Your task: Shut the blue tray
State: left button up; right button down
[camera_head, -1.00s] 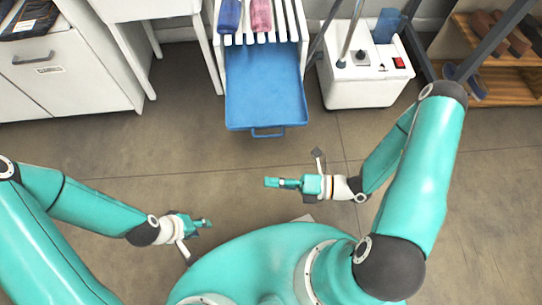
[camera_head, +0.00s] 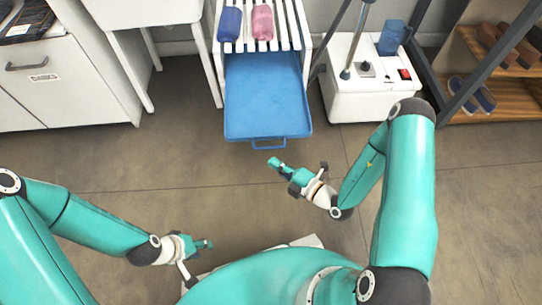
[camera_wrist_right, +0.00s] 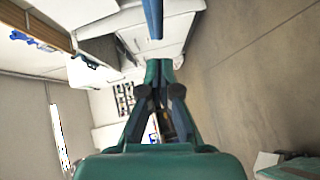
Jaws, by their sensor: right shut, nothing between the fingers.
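The blue tray (camera_head: 266,100) is pulled out from under a white slatted rack, with its blue handle (camera_head: 269,146) at the near edge. My right gripper (camera_head: 273,162) is just in front of the handle, shut and empty. A small gap seems to show, but I cannot tell whether it touches. In the right wrist view, its fingers (camera_wrist_right: 159,68) are together, and a blue strip (camera_wrist_right: 152,18), likely the tray's edge, lies beyond the tips. My left gripper (camera_head: 208,244) is far from the tray at lower left; its jaw state is unclear.
The white slatted rack (camera_head: 290,25) above the tray holds a blue roll (camera_head: 230,24) and a pink roll (camera_head: 262,22). A white machine (camera_head: 370,95) stands close right of the tray. White cabinets (camera_head: 60,85) stand at left, wooden shoe shelves (camera_head: 510,97) at right. The floor before the tray is clear.

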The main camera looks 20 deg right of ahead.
jog(key=shift+w+d+f+b, duration=0.15)
jog(key=shift+w+b, duration=0.05)
jog(key=shift+w, duration=0.45)
jog(key=shift+w+d+f+b, duration=0.15)
jog(key=shift+w+b, duration=0.1)
jog(key=shift+w, duration=0.45)
jog(key=shift+w+d+f+b, duration=0.1)
jog(key=shift+w+d+b, duration=0.1)
jog(key=shift+w, duration=0.45)
